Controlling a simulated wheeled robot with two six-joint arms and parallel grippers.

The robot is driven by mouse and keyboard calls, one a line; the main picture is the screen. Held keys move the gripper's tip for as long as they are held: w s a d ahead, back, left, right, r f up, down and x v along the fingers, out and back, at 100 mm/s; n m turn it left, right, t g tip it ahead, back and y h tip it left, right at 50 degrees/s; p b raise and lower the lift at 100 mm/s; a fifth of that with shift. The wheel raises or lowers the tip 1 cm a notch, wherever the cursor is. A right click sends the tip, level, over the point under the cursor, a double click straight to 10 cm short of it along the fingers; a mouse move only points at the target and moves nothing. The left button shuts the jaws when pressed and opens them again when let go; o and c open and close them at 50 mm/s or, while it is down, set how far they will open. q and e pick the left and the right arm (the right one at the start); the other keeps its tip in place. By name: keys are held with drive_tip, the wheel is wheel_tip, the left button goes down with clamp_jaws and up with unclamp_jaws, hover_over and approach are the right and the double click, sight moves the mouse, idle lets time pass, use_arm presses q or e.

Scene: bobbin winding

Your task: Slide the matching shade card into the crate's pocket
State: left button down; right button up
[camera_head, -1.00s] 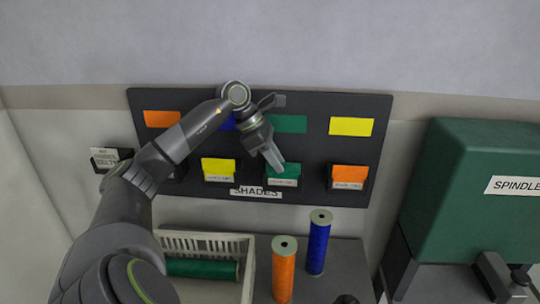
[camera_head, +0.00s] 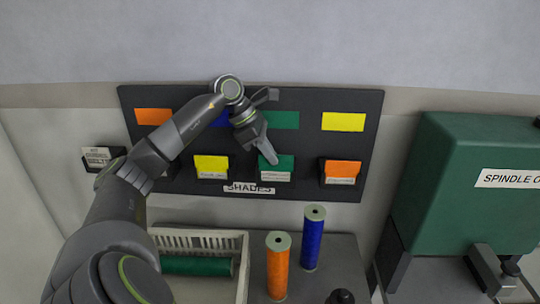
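A dark shade board (camera_head: 312,150) on the wall carries a row of coloured swatches above a row of card holders. A green card (camera_head: 284,161) stands in a holder below the green swatch (camera_head: 284,120). My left gripper (camera_head: 271,158) has its fingertips at the green card's upper left, overlapping it; I cannot tell whether they touch or grip it. A white slatted crate (camera_head: 197,241) on the bench below holds a green spool (camera_head: 200,266) lying on its side. The crate's pocket is not clearly seen. My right gripper is out of view.
Yellow (camera_head: 211,164) and orange (camera_head: 342,169) cards stand in neighbouring holders. An orange spool (camera_head: 278,270) and a blue spool (camera_head: 314,240) stand upright right of the crate. A green spindle machine (camera_head: 455,185) stands at the right. My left arm covers part of the board.

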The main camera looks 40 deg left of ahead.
use_arm(q)
wheel_tip(320, 180, up, 7)
drive_tip(key=p, duration=0.3)
drive_tip(key=shift+f, duration=0.2)
drive_tip(key=shift+f, duration=0.1)
